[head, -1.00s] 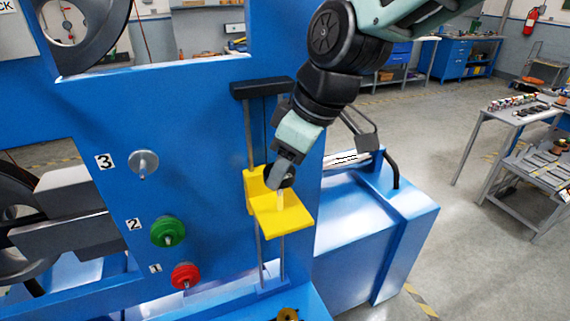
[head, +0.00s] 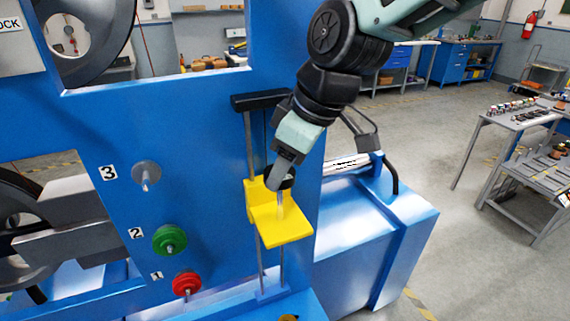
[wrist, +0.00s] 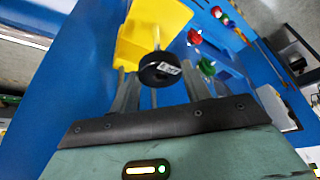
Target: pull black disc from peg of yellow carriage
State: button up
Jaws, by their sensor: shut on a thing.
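The yellow carriage (head: 288,228) sits on vertical rods on the blue frame; it also shows in the wrist view (wrist: 140,32). A pale upright peg (head: 280,205) rises from its plate. The black disc (head: 289,178) is high on the peg, with a gap between it and the plate. In the wrist view the disc (wrist: 160,69) is between my fingertips, and a pale bit of peg shows beyond it. My gripper (head: 279,180) is shut on the disc from above; it also shows in the wrist view (wrist: 159,76). Whether the peg's tip is still inside the disc is unclear.
To the left, a grey disc (head: 146,175) at peg 3, green discs (head: 168,240) at peg 2 and red discs (head: 187,284) at peg 1 stand out from the blue panel. A black block (head: 262,101) caps the rods. Open floor lies right.

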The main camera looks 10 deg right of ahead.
jog(key=shift+r, duration=0.1)
jog(key=shift+r+p, duration=1.5)
jog(key=shift+r, duration=0.45)
